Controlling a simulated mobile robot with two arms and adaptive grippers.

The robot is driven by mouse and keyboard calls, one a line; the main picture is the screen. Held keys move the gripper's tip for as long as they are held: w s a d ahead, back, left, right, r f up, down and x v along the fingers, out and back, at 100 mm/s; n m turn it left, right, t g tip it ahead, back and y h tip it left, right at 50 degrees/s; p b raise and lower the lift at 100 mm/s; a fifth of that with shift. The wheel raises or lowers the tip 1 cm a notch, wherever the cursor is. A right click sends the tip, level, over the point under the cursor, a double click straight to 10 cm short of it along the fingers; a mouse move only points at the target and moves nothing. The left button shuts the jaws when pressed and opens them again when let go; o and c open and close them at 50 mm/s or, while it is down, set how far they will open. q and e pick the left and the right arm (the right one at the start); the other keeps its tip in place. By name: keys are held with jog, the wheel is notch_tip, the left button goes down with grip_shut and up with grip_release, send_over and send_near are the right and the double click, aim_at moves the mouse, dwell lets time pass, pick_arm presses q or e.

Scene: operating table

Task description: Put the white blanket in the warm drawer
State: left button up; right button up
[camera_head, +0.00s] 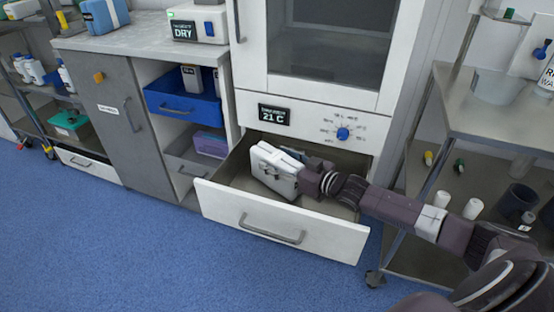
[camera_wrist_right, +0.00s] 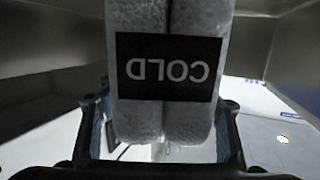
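The white blanket (camera_head: 276,168) is a thick folded bundle inside the open warm drawer (camera_head: 278,225), toward its left side and a little tilted. Its black "COLD" label shows upside down on the blanket in the right wrist view (camera_wrist_right: 140,125). My right gripper (camera_head: 302,180) reaches into the drawer from the right, its fingers on either side of the blanket. Whether the blanket's underside touches the drawer floor is hidden. My left gripper is not in view.
The warming cabinet (camera_head: 385,130) above the drawer shows "21 C" on its display (camera_head: 274,116) beside a blue knob (camera_head: 343,133). A blue bin (camera_head: 183,100) is in the left cabinet. A steel cart (camera_head: 500,130) stands right. The blue floor in front is clear.

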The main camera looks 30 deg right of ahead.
aim_at(297, 167)
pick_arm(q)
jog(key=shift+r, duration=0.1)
pick_arm(e)
jog(key=shift+s+r, duration=0.1)
jog(key=shift+s+d, duration=0.15)
jog(key=shift+s, duration=0.1)
jog(key=shift+p+v, duration=0.5)
jog(key=shift+v, duration=0.45)
jog(key=p+v, duration=0.1)
jog(key=v, duration=0.2)
jog(key=shift+s+d+r, duration=0.1)
jog(key=shift+s+d, duration=0.05)
jog(key=shift+s, duration=0.15)
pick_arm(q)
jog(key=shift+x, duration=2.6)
pick_arm(e)
jog(key=shift+s+d+r, duration=0.15)
jog(key=shift+s+d, duration=0.05)
jog(key=shift+s, duration=0.35)
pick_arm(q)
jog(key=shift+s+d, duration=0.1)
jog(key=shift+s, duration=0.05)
